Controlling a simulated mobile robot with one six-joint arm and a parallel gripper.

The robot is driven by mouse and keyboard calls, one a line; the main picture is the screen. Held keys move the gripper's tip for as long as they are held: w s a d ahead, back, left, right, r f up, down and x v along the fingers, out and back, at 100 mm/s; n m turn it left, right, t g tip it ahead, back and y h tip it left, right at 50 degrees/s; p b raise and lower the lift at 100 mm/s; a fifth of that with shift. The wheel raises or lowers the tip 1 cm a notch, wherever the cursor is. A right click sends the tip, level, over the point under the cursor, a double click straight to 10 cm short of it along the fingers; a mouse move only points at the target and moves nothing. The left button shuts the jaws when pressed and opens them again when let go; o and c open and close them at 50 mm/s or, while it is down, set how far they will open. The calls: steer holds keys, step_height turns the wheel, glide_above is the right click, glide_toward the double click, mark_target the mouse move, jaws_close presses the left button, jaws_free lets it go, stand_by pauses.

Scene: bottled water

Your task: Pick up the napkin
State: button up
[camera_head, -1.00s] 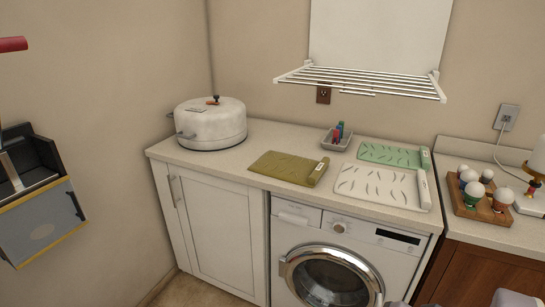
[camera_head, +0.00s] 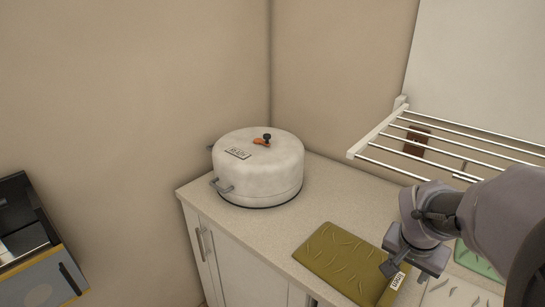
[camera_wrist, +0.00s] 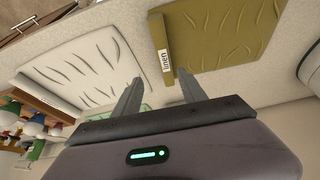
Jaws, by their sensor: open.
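Several flat cloth-like pieces with leaf-like marks lie on the counter; which one is the napkin I cannot tell. The olive piece (camera_head: 343,262) has a rolled edge labelled "linen" and also shows at upper right in the wrist view (camera_wrist: 225,38). The white piece (camera_head: 462,291) lies to its right, partly cut off in the head view, and shows at left in the wrist view (camera_wrist: 85,65). A green piece (camera_head: 478,262) lies behind, partly hidden by my arm. My gripper (camera_wrist: 158,82) is open and empty, above the counter near the olive piece's labelled edge.
A large white lidded pot (camera_head: 260,170) stands in the counter's back left corner. A metal-barred drying rack (camera_head: 450,135) juts from the wall behind my arm. Bare counter lies behind the olive piece.

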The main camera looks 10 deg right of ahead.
steer(key=b, duration=0.2)
glide_above(397, 281)
steer(key=s+a, duration=0.1)
steer(key=s, duration=0.1)
step_height(397, 281, down, 5)
steer(key=shift+a+f, duration=0.1)
steer(key=shift+f, duration=0.1)
steer(key=x, duration=0.1)
steer(key=b+x, duration=0.1)
steer(key=x, duration=0.1)
steer(key=b+x, duration=0.1)
steer(key=x, duration=0.1)
steer(key=shift+w+a+f, duration=0.1)
steer(key=shift+w+a, duration=0.15)
steer(key=shift+a, duration=0.1)
steer(key=shift+w+d+f, duration=0.1)
steer(key=shift+d+f, duration=0.05)
steer(key=shift+f, duration=0.05)
steer(key=shift+r, duration=0.2)
steer(key=shift+c, duration=0.7)
jaws_close()
